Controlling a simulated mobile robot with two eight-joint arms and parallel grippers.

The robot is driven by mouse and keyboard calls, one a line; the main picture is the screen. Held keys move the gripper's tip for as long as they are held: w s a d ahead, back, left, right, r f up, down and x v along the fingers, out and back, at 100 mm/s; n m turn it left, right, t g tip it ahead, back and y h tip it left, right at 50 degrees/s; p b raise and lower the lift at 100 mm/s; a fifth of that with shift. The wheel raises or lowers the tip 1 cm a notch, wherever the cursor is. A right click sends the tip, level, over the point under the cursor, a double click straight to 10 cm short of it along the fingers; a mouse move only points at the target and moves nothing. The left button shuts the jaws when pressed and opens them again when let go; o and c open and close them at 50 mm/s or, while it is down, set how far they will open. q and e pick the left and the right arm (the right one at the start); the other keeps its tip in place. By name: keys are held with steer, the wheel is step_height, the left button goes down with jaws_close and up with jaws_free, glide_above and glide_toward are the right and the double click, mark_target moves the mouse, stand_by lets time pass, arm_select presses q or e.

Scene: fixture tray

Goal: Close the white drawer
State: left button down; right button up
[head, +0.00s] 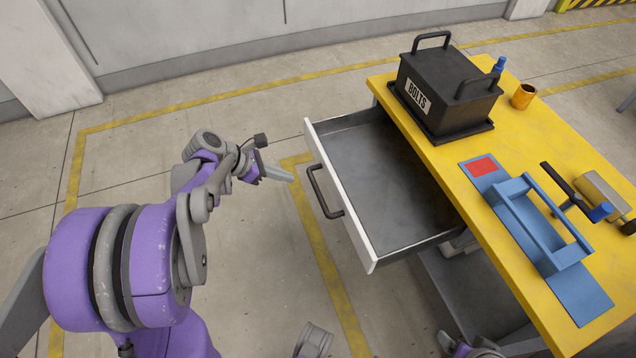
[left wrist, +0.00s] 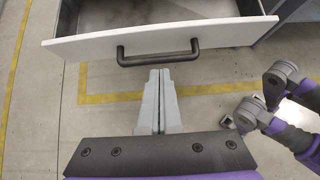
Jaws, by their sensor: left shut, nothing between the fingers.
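The white drawer (head: 343,192) stands pulled out from under the yellow table and looks empty inside. Its dark bar handle (head: 323,191) is on the white front panel. My left gripper (head: 290,176) is shut and empty, just left of the drawer front and apart from the handle in the head view. In the left wrist view, the shut fingers (left wrist: 159,80) point at the drawer front (left wrist: 90,46), and their tips show just below the middle of the handle (left wrist: 158,58). Whether they touch it cannot be told there. My right gripper's fingers cannot be made out.
The yellow table (head: 485,175) carries a black BOLTS box (head: 440,95), an orange cup (head: 523,96), a blue tool carrier (head: 530,225) and a hammer-like tool (head: 565,188). The floor left of the drawer is clear apart from my arm.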

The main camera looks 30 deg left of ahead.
mark_target(334, 182)
arm_select(q)
steer(key=x, duration=0.4)
steer(key=r+b+x, duration=0.1)
steer(key=x, duration=0.3)
steer(key=w+d+b+x, duration=0.1)
steer(key=x, duration=0.3)
steer(key=shift+r, duration=0.3)
steer(key=shift+w+d, duration=0.3)
steer(key=shift+w, duration=0.1)
steer(key=w+d+b, duration=0.2)
steer(key=w+d, duration=1.5)
steer(key=w, duration=0.3)
steer(key=shift+w+d, duration=0.25)
